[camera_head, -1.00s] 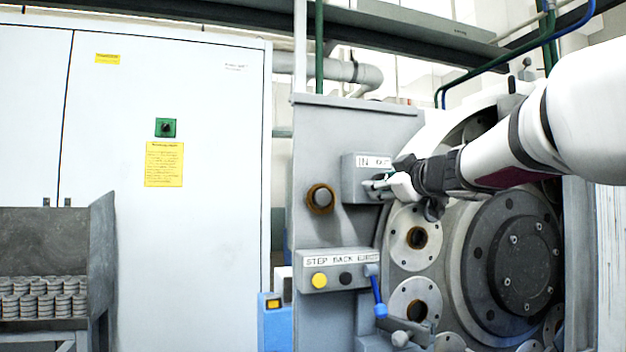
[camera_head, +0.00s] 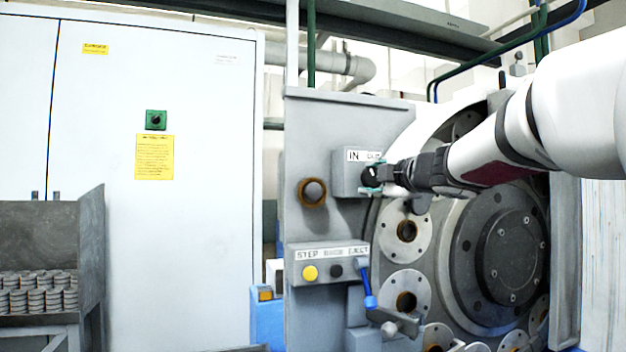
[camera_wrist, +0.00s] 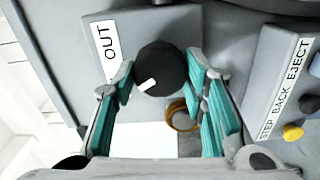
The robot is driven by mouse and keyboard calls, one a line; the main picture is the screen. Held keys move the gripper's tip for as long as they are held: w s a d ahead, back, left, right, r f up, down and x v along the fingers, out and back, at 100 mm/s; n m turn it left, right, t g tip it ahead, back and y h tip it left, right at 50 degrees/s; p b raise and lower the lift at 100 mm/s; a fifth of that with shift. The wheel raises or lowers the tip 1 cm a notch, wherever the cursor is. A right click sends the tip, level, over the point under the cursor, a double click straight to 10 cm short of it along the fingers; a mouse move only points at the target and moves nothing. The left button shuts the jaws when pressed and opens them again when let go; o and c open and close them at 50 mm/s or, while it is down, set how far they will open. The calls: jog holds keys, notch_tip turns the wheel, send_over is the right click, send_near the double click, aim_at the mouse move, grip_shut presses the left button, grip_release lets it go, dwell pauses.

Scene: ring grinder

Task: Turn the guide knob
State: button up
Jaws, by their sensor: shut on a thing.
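The guide knob (camera_wrist: 161,70) is a round black knob with a white mark, on a grey box labelled IN and OUT (camera_head: 350,172). In the wrist view it sits between the teal-padded fingers of my gripper (camera_wrist: 163,88). The fingers are closed to about the knob's width, with their tips at its sides. In the head view my gripper (camera_head: 374,176) reaches the box from the right, and the knob shows as a dark shape there, partly hidden by the fingers.
Lower is a STEP BACK EJECT panel (camera_head: 330,262) with yellow and black buttons, and a blue-handled lever (camera_head: 368,290).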

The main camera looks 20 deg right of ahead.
jog(key=shift+n, duration=0.6)
jog(key=o, duration=1.1)
jog(key=shift+o, duration=0.2)
jog(key=s, duration=1.2)
